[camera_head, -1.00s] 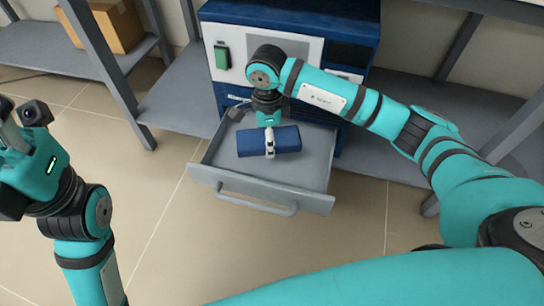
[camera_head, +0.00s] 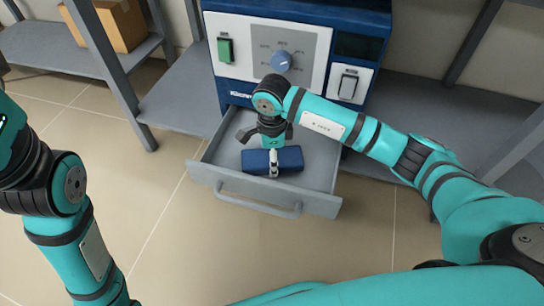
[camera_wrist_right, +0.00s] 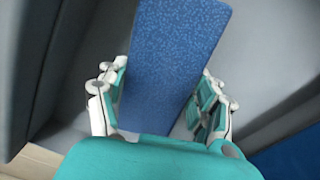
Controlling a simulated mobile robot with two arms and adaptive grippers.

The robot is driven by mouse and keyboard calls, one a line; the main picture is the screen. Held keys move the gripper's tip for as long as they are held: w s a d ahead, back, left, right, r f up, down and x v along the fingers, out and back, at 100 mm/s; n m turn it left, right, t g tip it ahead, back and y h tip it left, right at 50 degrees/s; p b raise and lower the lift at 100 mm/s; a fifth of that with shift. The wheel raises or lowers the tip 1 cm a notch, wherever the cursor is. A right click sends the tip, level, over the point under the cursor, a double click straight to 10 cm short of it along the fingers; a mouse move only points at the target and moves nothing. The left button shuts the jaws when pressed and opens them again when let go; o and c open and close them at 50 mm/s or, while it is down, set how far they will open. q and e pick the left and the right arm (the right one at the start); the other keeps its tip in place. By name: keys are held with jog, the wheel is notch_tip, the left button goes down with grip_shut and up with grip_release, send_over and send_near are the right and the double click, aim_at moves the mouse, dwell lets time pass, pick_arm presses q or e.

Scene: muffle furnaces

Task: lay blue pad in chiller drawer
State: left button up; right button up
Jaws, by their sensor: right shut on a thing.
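The blue pad (camera_head: 288,158) is inside the open grey chiller drawer (camera_head: 222,178), below the drawer's rim. My right gripper (camera_head: 273,165) reaches down from above and is shut on the pad across its middle. In the right wrist view the pad (camera_wrist_right: 175,50) runs lengthwise between the two fingers of the gripper (camera_wrist_right: 160,100). I cannot tell whether the pad touches the drawer floor. My left arm shows at the left edge, but its fingers are outside the picture.
The blue furnace unit (camera_head: 240,80), with a dial and switches, stands above the drawer. The drawer's front handle (camera_head: 270,209) faces me. Grey shelf posts (camera_head: 108,80) stand on both sides. A cardboard box (camera_head: 118,25) sits on the left shelf. The tiled floor in front is clear.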

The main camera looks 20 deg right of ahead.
jog(key=o, duration=1)
jog(key=shift+c, duration=0.2)
